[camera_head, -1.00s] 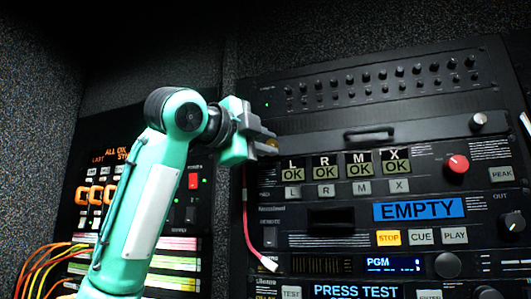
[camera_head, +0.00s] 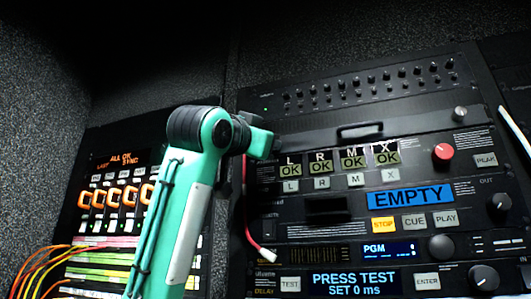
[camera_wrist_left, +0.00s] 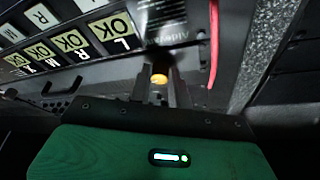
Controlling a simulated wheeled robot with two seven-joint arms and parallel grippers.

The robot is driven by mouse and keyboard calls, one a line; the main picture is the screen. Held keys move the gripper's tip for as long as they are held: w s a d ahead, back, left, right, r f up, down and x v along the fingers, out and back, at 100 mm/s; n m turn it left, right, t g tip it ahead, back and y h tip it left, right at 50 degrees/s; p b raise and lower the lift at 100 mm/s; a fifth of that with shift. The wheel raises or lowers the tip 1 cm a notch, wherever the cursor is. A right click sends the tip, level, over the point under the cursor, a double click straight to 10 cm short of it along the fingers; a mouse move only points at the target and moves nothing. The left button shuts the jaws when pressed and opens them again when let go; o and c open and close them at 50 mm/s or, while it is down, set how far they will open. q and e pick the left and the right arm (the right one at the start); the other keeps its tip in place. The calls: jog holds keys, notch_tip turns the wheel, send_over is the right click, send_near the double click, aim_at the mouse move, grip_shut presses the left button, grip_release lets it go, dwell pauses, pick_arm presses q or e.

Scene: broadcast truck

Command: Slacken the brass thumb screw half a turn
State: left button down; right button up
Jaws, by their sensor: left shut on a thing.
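The brass thumb screw (camera_wrist_left: 159,80) shows as a small yellow knob between the fingertips in the left wrist view. My left gripper (camera_wrist_left: 161,88) is shut on it, at the rack panel beside the OK keys. In the head view my teal left arm hides the screw and most of the gripper (camera_head: 262,141), which is just left of the lettered keys. I cannot tell how far the screw is turned. My right gripper is not in view.
A red cable (camera_head: 248,205) hangs just below the gripper and also runs close by in the wrist view (camera_wrist_left: 214,45). A drawer front with a handle (camera_head: 360,131) is to the right. Orange patch cables (camera_head: 35,265) are at lower left.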

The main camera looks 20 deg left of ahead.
pick_arm(q)
jog(key=shift+d+n+g+y+b, duration=0.25)
jog(key=shift+n+y, duration=1.4)
jog(key=shift+n, duration=2.2)
jog(key=shift+d+n+g+y+b, duration=0.2)
jog(key=shift+n+y, duration=1.5)
jog(key=shift+n, duration=2.1)
jog(key=shift+d+n+g+y+b, duration=0.2)
jog(key=shift+n+y, duration=1.45)
jog(key=shift+n, duration=2.2)
jog(key=c, duration=1.3)
grip_release()
jog(key=shift+a, duration=0.1)
